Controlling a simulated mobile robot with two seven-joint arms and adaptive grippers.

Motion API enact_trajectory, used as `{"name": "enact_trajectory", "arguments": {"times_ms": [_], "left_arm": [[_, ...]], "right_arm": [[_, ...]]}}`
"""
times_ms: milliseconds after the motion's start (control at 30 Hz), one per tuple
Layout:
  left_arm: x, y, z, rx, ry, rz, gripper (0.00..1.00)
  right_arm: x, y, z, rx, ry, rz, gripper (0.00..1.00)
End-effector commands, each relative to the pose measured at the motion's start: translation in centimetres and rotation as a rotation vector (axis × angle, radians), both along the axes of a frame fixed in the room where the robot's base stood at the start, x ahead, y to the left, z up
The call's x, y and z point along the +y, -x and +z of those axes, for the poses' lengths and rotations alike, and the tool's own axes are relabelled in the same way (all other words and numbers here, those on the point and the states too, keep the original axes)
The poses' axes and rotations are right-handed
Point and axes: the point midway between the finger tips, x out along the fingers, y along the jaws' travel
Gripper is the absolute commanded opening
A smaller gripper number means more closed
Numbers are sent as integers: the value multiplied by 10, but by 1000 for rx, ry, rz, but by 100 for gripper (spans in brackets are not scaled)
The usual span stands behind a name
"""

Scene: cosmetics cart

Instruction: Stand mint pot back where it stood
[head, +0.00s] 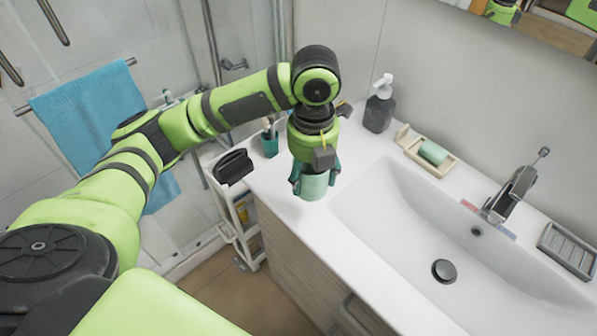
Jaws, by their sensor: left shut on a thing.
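My left gripper (314,178) points down over the left end of the white washbasin counter, with its fingers on both sides of a mint pot (313,188). It is shut on the pot, which looks upright. The fingers hide the pot's upper part and sides. I cannot tell whether its base touches the counter or hangs just above it. My right gripper is not in view.
A white cart (241,212) stands left of the counter, a black case (233,166) on top. Near the arm are a teal cup (269,143) and a dark soap dispenser (379,107). A beige tray (447,168) holds a mint cylinder (433,152). The basin (400,215) lies right.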

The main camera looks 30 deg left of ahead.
Motion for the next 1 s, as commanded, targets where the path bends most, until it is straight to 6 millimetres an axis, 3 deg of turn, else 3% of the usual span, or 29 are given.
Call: {"name": "enact_trajectory", "arguments": {"times_ms": [100, 300, 700, 1000], "left_arm": [[1, -1, 3, 5, 0, -127, 26], [7, -8, -1, 10, 0, -205, 26], [61, -72, -50, 11, 0, -203, 26], [76, -91, -69, 7, 0, -210, 26]], "right_arm": [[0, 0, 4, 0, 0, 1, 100], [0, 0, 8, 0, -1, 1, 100], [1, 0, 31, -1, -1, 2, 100], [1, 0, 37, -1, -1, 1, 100]]}}
